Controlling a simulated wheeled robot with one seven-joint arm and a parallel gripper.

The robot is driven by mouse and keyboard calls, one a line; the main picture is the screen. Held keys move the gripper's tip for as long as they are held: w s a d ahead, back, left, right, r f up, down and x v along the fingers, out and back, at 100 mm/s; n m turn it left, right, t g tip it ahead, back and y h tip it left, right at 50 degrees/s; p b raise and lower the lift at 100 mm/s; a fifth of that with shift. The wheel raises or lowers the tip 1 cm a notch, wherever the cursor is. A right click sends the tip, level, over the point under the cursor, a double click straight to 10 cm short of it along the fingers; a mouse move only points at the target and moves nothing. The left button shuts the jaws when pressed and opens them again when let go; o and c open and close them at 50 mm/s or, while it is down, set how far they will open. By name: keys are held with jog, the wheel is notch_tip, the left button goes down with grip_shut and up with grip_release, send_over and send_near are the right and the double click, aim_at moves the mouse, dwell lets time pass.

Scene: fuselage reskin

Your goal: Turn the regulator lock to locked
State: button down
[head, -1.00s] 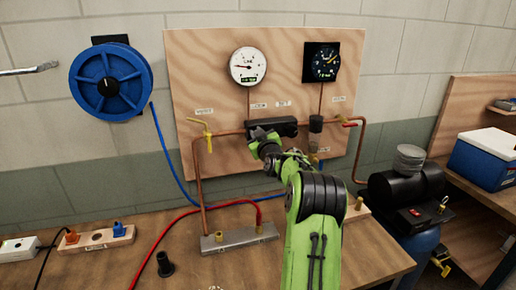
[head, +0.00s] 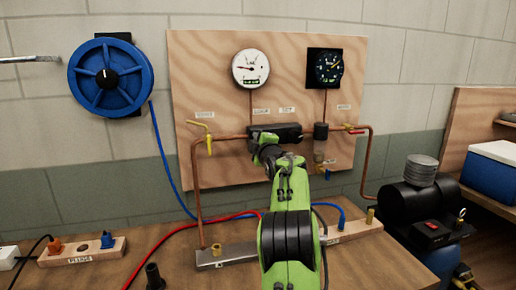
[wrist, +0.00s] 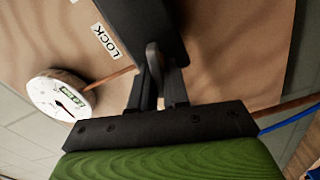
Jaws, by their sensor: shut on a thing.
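The black regulator block (head: 275,131) sits on the copper pipe of the plywood panel, below the white gauge. In the wrist view its dark underside (wrist: 148,25) fills the top. A small grey lock lever (wrist: 153,58) hangs from it between my fingers. My gripper (wrist: 160,88) is shut on this lever. A LOCK label (wrist: 107,42) is beside it, with the white gauge (wrist: 60,95) beyond. In the head view my gripper (head: 262,139) is at the block's left part, and my wrist hides the lever. Which setting the lever stands at cannot be told.
The plywood panel (head: 220,80) also carries a dark gauge (head: 328,67), a yellow valve handle (head: 203,127) and a red one (head: 353,131). A blue hose reel (head: 105,77) is left. A manifold bar (head: 240,254) lies on the bench below. A black compressor (head: 408,198) stands right.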

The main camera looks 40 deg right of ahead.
jog(key=shift+f+n+b, duration=0.25)
jog(key=shift+n+b, duration=0.45)
jog(key=shift+n, duration=0.8)
jog(key=c, duration=1.2)
grip_release()
jog(key=shift+s+a, duration=0.1)
jog(key=b+v, duration=0.3)
jog(key=v, duration=1.2)
jog(key=shift+s+a, duration=0.15)
jog(key=shift+s, duration=0.1)
jog(key=shift+r, duration=0.1)
